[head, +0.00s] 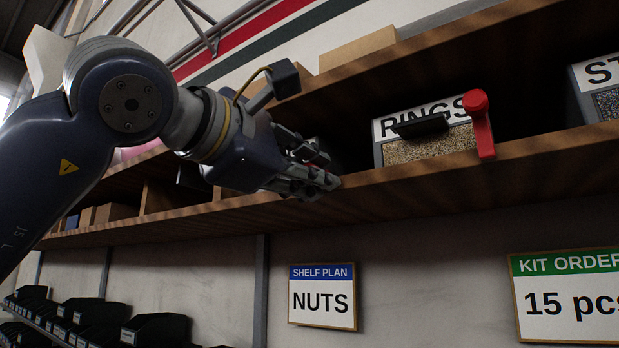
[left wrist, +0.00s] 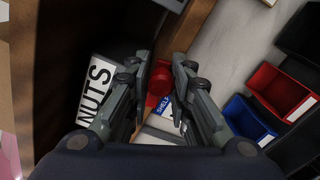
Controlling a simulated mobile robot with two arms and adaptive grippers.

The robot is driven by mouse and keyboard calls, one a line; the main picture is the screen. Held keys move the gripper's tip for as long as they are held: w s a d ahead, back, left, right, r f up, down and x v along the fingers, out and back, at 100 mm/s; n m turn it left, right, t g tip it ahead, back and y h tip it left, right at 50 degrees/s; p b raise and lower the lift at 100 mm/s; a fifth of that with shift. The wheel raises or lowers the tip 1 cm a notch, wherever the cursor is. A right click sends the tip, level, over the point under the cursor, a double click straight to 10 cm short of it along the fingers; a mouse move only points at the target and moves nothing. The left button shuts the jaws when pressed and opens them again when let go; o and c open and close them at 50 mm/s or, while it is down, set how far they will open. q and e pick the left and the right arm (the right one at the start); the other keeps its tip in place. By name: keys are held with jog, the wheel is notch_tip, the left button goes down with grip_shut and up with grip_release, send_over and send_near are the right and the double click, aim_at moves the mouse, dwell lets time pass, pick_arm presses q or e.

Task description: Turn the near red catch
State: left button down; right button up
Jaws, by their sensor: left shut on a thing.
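My left gripper (head: 325,180) is at the front edge of the wooden shelf, left of the RINGS bin. In the left wrist view its two fingers (left wrist: 165,105) are on either side of a red catch (left wrist: 157,84), shut on it. This catch is beside a bin with a NUTS label (left wrist: 97,90); in the head view the gripper mostly hides it. A second red catch (head: 481,125) hangs down over the right front of the RINGS bin (head: 425,148), its round knob at the top. My right gripper is not in view.
The wooden shelf (head: 560,150) runs across, with another labelled bin (head: 600,85) at the far right. A NUTS shelf plan sign (head: 323,300) and a kit order sign (head: 570,300) hang below. Black bins (head: 150,328) stand at lower left.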

pick_arm(q)
jog(key=n+b, duration=0.1)
jog(key=n, duration=0.2)
jog(key=shift+w+d, duration=0.1)
jog(key=shift+w, duration=0.05)
jog(key=a+r+n+b, duration=0.1)
jog(key=n, duration=0.3)
jog(key=w+a+r+n+b, duration=0.1)
jog(key=n, duration=0.4)
jog(key=w+a+n+b, duration=0.1)
jog(key=n, duration=0.3)
jog(key=shift+a+r, duration=0.1)
jog(key=shift+r, duration=0.3)
jog(key=shift+n, duration=0.3)
jog(key=shift+a+r, duration=0.1)
jog(key=c, duration=1.5)
grip_release()
jog(key=shift+o, duration=0.2)
jog(key=shift+r, duration=0.1)
